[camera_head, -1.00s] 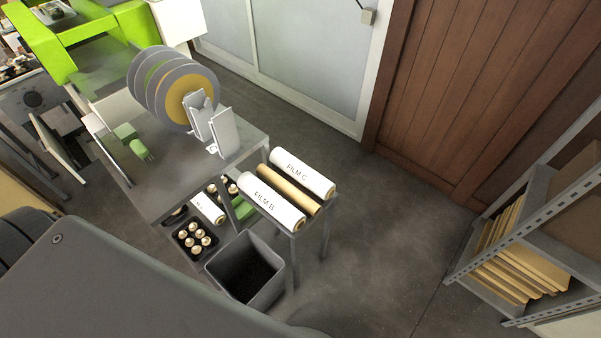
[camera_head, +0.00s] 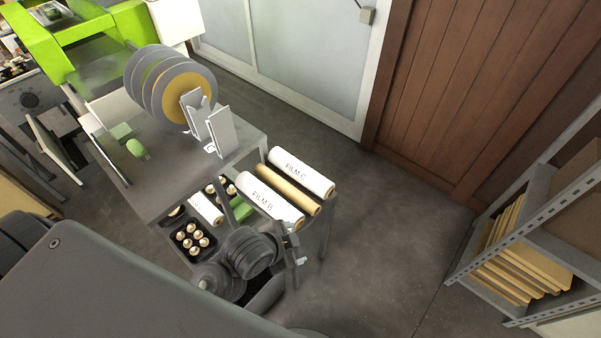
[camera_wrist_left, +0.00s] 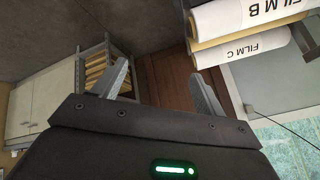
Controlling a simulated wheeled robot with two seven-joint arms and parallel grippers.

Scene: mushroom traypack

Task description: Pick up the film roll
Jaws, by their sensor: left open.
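Film rolls lie side by side on a small stand. The white roll marked FILM C (camera_head: 300,174) is at the far side, a tan roll (camera_head: 288,190) is in the middle, and the white roll marked FILM B (camera_head: 266,199) is nearest. My left gripper (camera_head: 297,248) is just below the near end of FILM B, apart from it as far as I can tell. In the left wrist view its open, empty fingers (camera_wrist_left: 163,85) point past the rolls. FILM B (camera_wrist_left: 250,14) and FILM C (camera_wrist_left: 240,47) show there at upper right. My right gripper is not in view.
A grey table (camera_head: 175,180) with large film discs (camera_head: 165,85) stands to the left. Black trays of mushrooms (camera_head: 193,239) lie below it. A shelf rack (camera_head: 530,225) stands at right; the floor between is clear.

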